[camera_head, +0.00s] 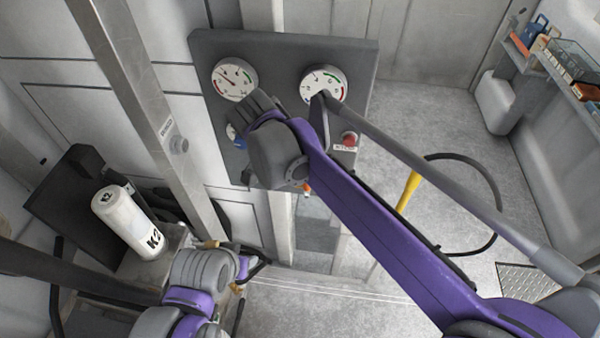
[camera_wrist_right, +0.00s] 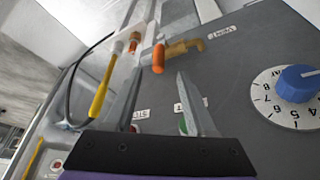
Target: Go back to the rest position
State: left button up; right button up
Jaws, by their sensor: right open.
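My right arm (camera_head: 345,190) reaches from the lower right of the head view to the grey control panel (camera_head: 285,45); its fingertips are hidden there. In the right wrist view my right gripper (camera_wrist_right: 158,100) is open and empty, its two grey fingers apart in front of the panel. An orange-handled brass valve (camera_wrist_right: 180,50) lies beyond the fingers, and a blue knob (camera_wrist_right: 297,82) on a numbered dial is to their right. My left arm (camera_head: 200,280) is low in the head view, beside the white K2 canister (camera_head: 125,220); its finger opening cannot be made out.
Two round gauges (camera_head: 235,79) (camera_head: 323,86) and a red button (camera_head: 349,139) are on the panel. A yellow-handled hose (camera_head: 408,190) hangs right of it. A metal post (camera_head: 145,105) stands left. A shelf with boxes (camera_head: 565,70) is far right. Open floor (camera_head: 330,310) lies below.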

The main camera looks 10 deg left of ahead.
jog(key=shift+s+a+r, duration=0.1)
jog(key=shift+r, duration=0.2)
jog(key=s+d+f+n+y, duration=0.15)
jog(key=s+d, duration=0.25)
jog(key=d, duration=0.5)
jog(key=s+d+f+n, duration=0.2)
jog(key=s+d+f, duration=0.15)
jog(key=d, duration=0.55)
jog(key=s+d+f+n+t, duration=0.1)
jog(key=s+d+f, duration=0.2)
jog(key=s+d, duration=0.1)
jog(key=s+d+f+n+y, duration=0.1)
jog(key=s+d+f+n, duration=0.1)
jog(key=s, duration=0.4)
jog(key=shift+s+d+f+t, duration=0.4)
jog(key=shift+d+f, duration=0.45)
jog(key=shift+d, duration=0.3)
